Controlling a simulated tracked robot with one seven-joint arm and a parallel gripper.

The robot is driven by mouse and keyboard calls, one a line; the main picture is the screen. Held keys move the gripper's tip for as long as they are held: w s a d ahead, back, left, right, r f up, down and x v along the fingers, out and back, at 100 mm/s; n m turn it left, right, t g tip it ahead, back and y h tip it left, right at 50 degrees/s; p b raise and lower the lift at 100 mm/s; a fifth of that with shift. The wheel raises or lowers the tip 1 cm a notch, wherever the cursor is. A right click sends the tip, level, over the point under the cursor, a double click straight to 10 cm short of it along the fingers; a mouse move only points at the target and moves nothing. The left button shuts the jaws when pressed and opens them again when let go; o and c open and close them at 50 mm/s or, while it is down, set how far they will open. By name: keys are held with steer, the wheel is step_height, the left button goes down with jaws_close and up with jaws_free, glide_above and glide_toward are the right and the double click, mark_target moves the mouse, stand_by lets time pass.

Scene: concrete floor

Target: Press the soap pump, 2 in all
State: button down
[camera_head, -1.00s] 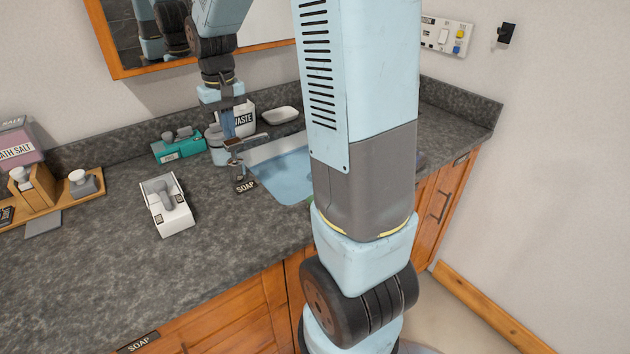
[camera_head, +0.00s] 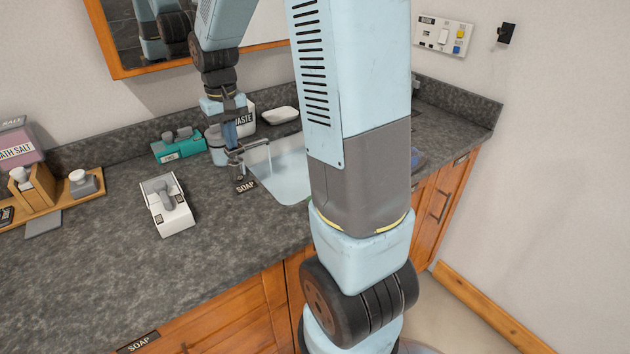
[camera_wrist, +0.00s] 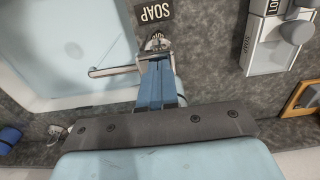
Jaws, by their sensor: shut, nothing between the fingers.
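The soap pump (camera_head: 235,151) is a metal fitting with a long thin spout, standing at the sink's left edge behind a black SOAP label (camera_head: 246,186). In the wrist view its spout (camera_wrist: 115,70) reaches left over the basin, and the label (camera_wrist: 154,11) is beyond it. My gripper (camera_head: 230,143) points down, shut and empty, with its fingertips right at the pump's top. In the wrist view the fingertips (camera_wrist: 156,57) cover part of the pump head; whether they touch it I cannot tell. A thin pale line hangs below the spout's end.
The sink (camera_head: 283,178) is right of the pump. A white box with a grey lever (camera_head: 168,205), a teal holder (camera_head: 179,148) and a wooden rack (camera_head: 40,192) stand left. A WASTE bin (camera_head: 247,118) and white dish (camera_head: 280,115) stand behind. The front left counter is clear.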

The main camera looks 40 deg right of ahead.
steer(key=shift+f, duration=0.15)
steer(key=shift+r, duration=1.75)
steer(key=shift+r, duration=3)
steer(key=s+r+t, duration=0.2)
steer(key=s, duration=0.9)
steer(key=s+r+t, duration=0.3)
steer(key=s, duration=0.9)
steer(key=shift+a+t, duration=0.15)
steer(key=shift+t, duration=0.15)
